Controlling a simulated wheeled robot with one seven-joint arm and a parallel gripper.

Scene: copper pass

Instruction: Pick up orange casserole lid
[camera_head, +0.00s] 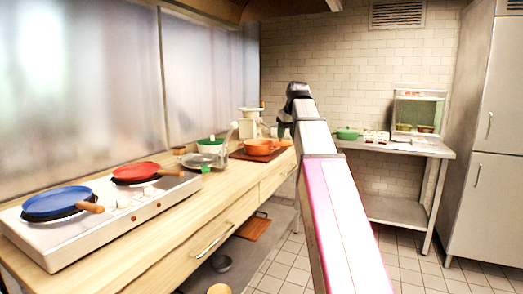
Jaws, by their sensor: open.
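An orange casserole (258,148) stands on a dark reddish-brown mat (240,155) near the far end of the wooden counter. It is small in the view, and I cannot clearly tell the lid from the pot. My arm reaches forward from the bottom of the picture, and its dark wrist is bent at the far end. My gripper (284,131) points down just right of and above the orange casserole, apart from it as far as I can see. It is open, and I see nothing held in it. The arm hides part of the area behind it.
A hob with a blue pan (58,202) and a red pan (136,172) fills the counter's near left. A green-and-white bowl (210,146) and a pale appliance (250,122) stand near the casserole. A green pot (347,133) sits on a steel table (400,147). Tiled floor is free at right.

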